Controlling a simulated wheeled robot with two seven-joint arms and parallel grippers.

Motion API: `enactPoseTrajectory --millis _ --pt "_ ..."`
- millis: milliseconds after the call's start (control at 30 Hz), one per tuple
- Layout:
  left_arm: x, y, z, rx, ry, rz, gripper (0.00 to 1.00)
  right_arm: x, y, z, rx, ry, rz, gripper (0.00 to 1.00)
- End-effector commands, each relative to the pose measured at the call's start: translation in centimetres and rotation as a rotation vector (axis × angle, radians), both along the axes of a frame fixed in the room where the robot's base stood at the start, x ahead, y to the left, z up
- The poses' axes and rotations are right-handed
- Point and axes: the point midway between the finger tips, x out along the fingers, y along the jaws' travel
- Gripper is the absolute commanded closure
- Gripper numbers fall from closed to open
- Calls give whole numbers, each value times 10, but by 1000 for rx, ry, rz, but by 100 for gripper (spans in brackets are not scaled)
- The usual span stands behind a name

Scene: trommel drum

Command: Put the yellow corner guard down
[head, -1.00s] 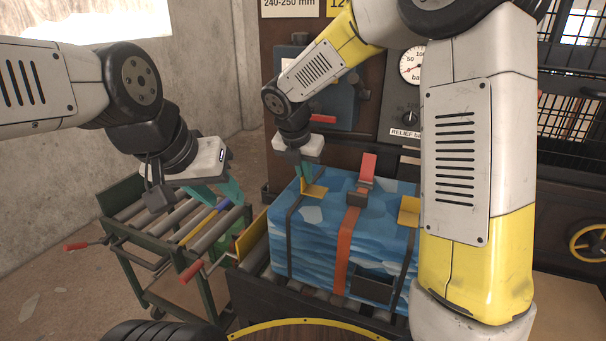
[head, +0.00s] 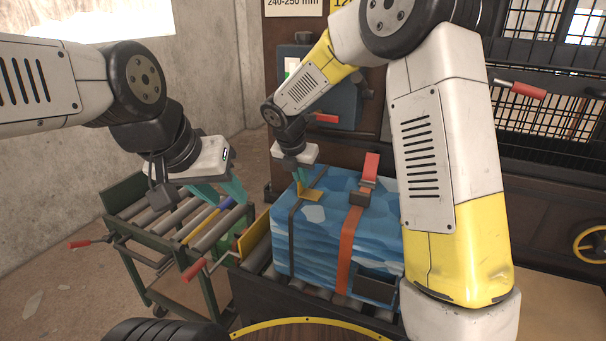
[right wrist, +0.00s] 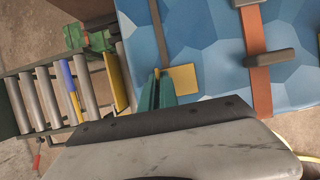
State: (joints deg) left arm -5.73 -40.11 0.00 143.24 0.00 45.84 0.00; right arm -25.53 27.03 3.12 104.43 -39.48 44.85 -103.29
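The yellow corner guard (head: 312,193) is an L-shaped piece at the left end of the top of a blue wrapped bale (head: 330,215), by a dark strap. It also shows in the right wrist view (right wrist: 183,78), flat plate over the bale top. My right gripper (head: 302,182) points down at it. Its teal fingers (right wrist: 161,88) are close together around the guard's upright flange; the fingertips are partly hidden. I cannot tell whether the guard bears fully on the bale. My left gripper (head: 221,194) is open and empty above the roller cart.
A green roller cart (head: 124,194) with red handles stands left of the bale. An orange strap (head: 348,245) with a buckle crosses the bale's middle. A dark panel cabinet stands behind. My right arm hides the bale's right end.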

Motion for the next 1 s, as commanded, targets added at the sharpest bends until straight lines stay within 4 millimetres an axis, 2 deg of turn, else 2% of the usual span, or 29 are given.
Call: enactPoseTrajectory --millis 33,100,400,533,1000 --pt "0 0 0 0 0 0 64 0 0 0 0 0 0 86" --pt "0 0 0 0 0 0 64 0 0 0 0 0 0 74" --pt "0 0 0 0 0 0 64 0 0 1 0 0 -1 74" --pt "0 0 0 0 0 0 64 -2 1 10 1 -2 -1 74" --pt "0 0 0 0 0 0 64 -34 15 95 2 -3 -1 74"
